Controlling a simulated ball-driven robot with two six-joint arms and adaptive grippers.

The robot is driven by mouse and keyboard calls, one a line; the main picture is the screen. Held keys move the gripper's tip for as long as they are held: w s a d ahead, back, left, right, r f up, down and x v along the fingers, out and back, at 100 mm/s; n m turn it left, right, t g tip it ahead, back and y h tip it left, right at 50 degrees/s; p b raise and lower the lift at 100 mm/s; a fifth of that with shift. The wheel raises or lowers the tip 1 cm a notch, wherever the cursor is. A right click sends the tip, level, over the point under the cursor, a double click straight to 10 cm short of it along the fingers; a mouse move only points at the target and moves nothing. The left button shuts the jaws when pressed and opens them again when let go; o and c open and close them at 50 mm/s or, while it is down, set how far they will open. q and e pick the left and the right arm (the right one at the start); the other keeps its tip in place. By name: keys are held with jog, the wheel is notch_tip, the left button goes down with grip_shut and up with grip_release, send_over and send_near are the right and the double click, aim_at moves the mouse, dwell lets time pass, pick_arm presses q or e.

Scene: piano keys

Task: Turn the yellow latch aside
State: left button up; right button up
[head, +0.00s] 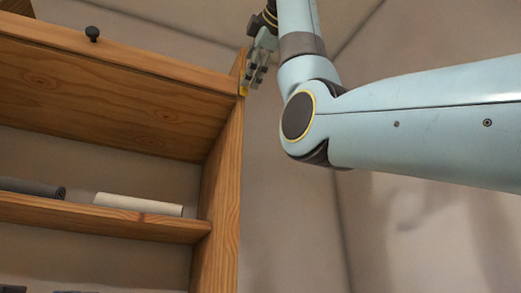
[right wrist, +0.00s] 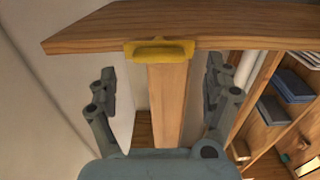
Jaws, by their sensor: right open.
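In the head view only a small bit of the latch (head: 243,91) shows, at the top of the cabinet's right side. My right gripper (right wrist: 162,92) is open, with one finger on each side of the post and nothing between them. The latch lies just beyond its fingertips, apparently not touched. In the head view the right gripper (head: 257,74) is close beside the cabinet corner.
The wooden cabinet (head: 223,190) has a closed-looking upper panel (head: 110,95) with a black knob (head: 92,33). A shelf (head: 100,215) below holds a white roll (head: 138,204) and a dark roll (head: 35,188). Bare wall lies right of the cabinet.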

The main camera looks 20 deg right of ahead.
jog(key=s, duration=0.8)
jog(key=shift+s+d, duration=0.15)
jog(key=shift+s, duration=0.1)
